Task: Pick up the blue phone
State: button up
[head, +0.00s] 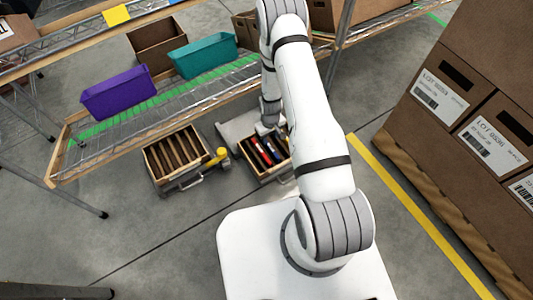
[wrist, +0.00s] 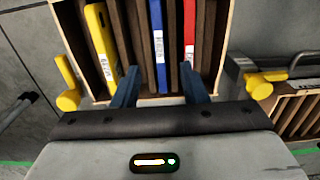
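The blue phone (wrist: 158,45) stands on edge in a slot of a wooden carton (wrist: 230,45) in the wrist view, with a white label on its side. In the head view the carton (head: 286,170) is partly hidden by my arm. My gripper (wrist: 160,82) is open, with its two dark blue fingers at the carton's near edge, one on each side of the blue phone's lower end. The fingers look apart from the phone. In the head view the gripper is mostly hidden behind my arm.
A yellow item (wrist: 101,40) and a red item (wrist: 189,30) stand in slots on either side of the blue phone, with brown dividers between. A second slotted carton (head: 150,163) stands to the left. A wire shelf with a purple bin (head: 118,93) and a teal bin (head: 203,56) is behind.

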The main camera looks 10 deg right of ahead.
aim_at(269, 146)
notch_tip(269, 146, down, 8)
jog(key=b, duration=0.3)
jog(key=shift+a+r, duration=0.1)
jog(key=shift+r, duration=0.25)
grip_shut()
